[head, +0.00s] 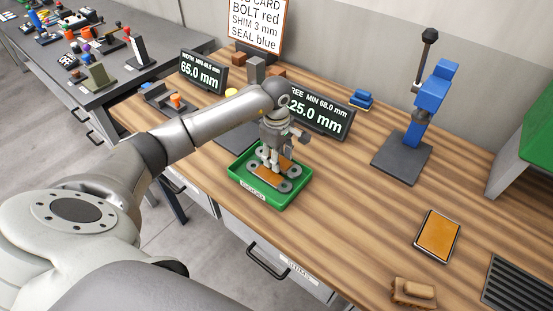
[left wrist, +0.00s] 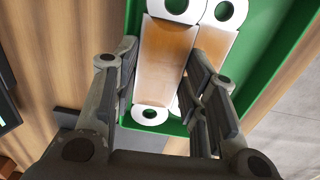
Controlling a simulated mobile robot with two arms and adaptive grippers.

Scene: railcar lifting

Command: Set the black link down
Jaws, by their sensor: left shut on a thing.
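A green tray (head: 286,203) stands near the front edge of the wooden bench, with links having orange-brown middles and pale ringed ends inside it. My left gripper (head: 270,166) reaches down into the tray. In the left wrist view, its fingers (left wrist: 172,85) stand on either side of one link (left wrist: 165,50), shut on it; the contact is partly hidden by the fingers. That link lies along the tray (left wrist: 252,65), and a second link (left wrist: 215,42) is beside it. I cannot make out a black colour on the held link. My right gripper is not in view.
Two displays, one (head: 203,72) at left and one (head: 319,114) behind my arm, stand at the back. A blue press (head: 430,95) on a dark base and an orange-topped pad (head: 438,236) are to the right.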

